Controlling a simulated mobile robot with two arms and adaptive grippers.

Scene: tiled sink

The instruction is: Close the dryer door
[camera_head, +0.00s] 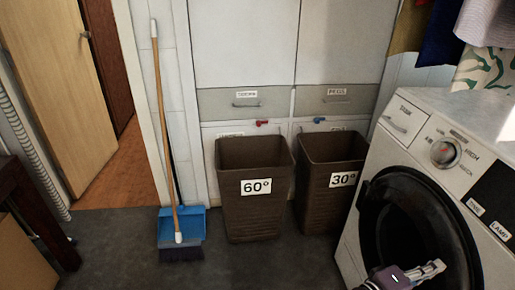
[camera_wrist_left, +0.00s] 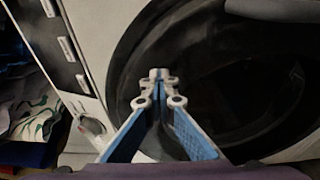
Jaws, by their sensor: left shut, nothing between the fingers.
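The white dryer (camera_head: 345,240) stands at the right in the head view, its control panel along the top. Its round door (camera_head: 376,215) has a wide black rim and a dark centre. It looks close to the dryer's front, but I cannot tell whether it is fully shut. My left gripper (camera_head: 438,267) is in front of the lower part of the door and hides some of it. In the left wrist view, the gripper (camera_wrist_left: 160,76) is shut and empty, its fingertips overlapping the dark door (camera_wrist_left: 215,85). I cannot tell whether they touch it. My right gripper is not in view.
Two brown bins marked 60° (camera_head: 252,215) and 30° (camera_head: 322,208) stand left of the dryer, below white cabinets (camera_head: 243,45). A broom with a blue dustpan (camera_head: 170,228) leans by the wall. Clothes (camera_head: 440,35) hang above the dryer. Grey floor (camera_head: 120,250) is free at front left.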

